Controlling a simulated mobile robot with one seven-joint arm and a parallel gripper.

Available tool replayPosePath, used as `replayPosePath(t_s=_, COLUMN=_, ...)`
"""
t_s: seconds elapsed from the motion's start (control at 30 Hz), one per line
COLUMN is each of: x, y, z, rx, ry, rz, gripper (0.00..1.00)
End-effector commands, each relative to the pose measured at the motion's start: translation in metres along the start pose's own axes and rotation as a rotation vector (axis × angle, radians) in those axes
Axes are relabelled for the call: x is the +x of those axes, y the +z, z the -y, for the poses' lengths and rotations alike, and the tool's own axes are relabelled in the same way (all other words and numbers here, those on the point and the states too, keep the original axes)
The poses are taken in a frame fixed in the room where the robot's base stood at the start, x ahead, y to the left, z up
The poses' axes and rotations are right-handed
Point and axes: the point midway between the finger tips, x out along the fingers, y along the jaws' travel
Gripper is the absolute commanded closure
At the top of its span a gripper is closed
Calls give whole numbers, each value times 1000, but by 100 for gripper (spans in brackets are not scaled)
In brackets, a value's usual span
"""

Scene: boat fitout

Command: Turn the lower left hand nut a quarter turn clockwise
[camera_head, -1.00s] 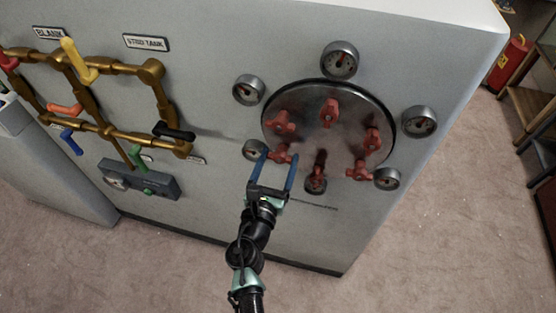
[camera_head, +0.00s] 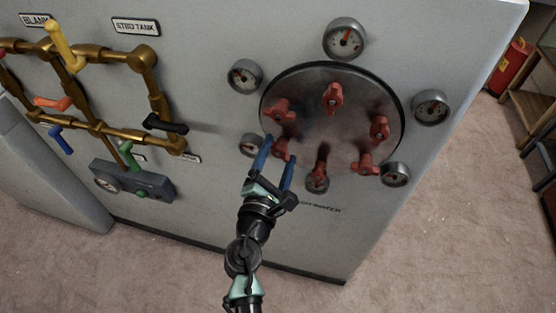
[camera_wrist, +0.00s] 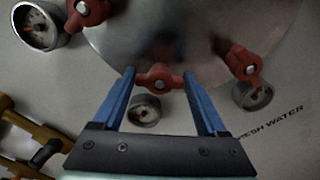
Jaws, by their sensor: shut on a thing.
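The round metal hatch cover (camera_head: 330,125) on the grey wall carries several red winged nuts around its edge. The lower left hand nut (camera_head: 281,149) is partly hidden by my gripper in the head view. My gripper (camera_head: 279,151) has its two blue fingers on either side of this nut. In the wrist view the nut (camera_wrist: 159,80) sits between the fingertips, its wings spanning roughly from one finger to the other. My gripper is shut on it.
Neighbouring red nuts sit at the upper left (camera_head: 279,110) and bottom (camera_head: 318,173). Dial gauges surround the cover, one (camera_head: 251,145) close to my left finger. Brass pipes with coloured valve levers (camera_head: 130,155) are on the left. Open carpet lies below.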

Motion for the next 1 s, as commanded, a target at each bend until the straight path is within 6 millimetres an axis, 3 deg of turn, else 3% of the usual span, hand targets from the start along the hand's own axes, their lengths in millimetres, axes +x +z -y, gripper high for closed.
replayPosePath(t_s=0.6, x=0, y=-4, z=4, rx=566, ry=0, rz=-1, gripper=81)
replayPosePath(t_s=1.0, x=0, y=-3, z=4, rx=783, ry=-1, rz=0, gripper=81)
